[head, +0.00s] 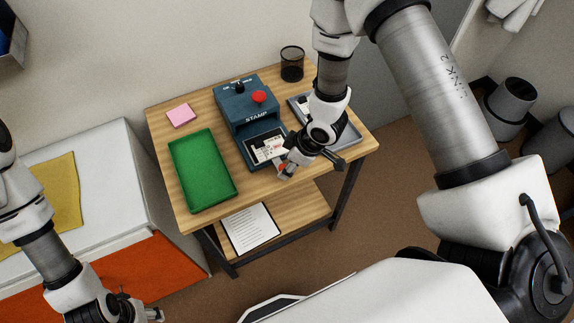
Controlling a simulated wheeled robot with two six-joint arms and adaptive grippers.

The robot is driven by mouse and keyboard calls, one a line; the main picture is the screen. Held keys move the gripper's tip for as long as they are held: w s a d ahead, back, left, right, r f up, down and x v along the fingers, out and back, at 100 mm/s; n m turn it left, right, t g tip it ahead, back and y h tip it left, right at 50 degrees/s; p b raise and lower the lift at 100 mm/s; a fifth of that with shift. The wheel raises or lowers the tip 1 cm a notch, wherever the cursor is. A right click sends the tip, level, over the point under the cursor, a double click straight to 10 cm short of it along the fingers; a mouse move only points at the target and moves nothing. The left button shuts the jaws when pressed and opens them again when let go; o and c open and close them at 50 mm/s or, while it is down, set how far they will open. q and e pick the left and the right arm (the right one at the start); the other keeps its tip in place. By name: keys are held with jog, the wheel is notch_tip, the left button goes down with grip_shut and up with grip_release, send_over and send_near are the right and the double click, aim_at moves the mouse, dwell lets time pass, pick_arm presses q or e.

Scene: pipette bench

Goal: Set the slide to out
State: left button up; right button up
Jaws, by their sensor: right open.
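The blue stamp machine (234,99) stands on the wooden table, with a red button on top and "STAMP" on its front. Its slide (253,153) lies at the front of the machine, with a white printed card (266,150) on it. A small orange-red part (281,167) shows at the slide's front right corner, partly hidden by my gripper. My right gripper (290,165) is open at that corner; I cannot tell whether it touches the slide. My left gripper (145,313) is at the bottom left, far from the machine; its jaws are too unclear to judge.
A green tray (203,207) lies left of the machine, and a pink note pad (182,115) behind it. A grey tray (352,138) is at the right, partly behind my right arm. A black mesh cup (292,64) stands at the back. Papers (250,228) lie on the lower shelf.

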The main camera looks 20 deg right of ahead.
jog(key=v, duration=1)
jog(key=shift+r, duration=0.15)
jog(key=shift+s+d, duration=0.1)
jog(key=s+d+f+m+g+h+b, duration=0.2)
jog(key=s+f+m, duration=0.7)
jog(key=s+f, duration=0.8)
notch_tip(320, 180, down, 3)
jog(key=shift+s+d+m+g+h+b, duration=0.25)
jog(key=shift+d+m+g+h+b, duration=0.15)
jog(key=shift+g+h+b, duration=0.15)
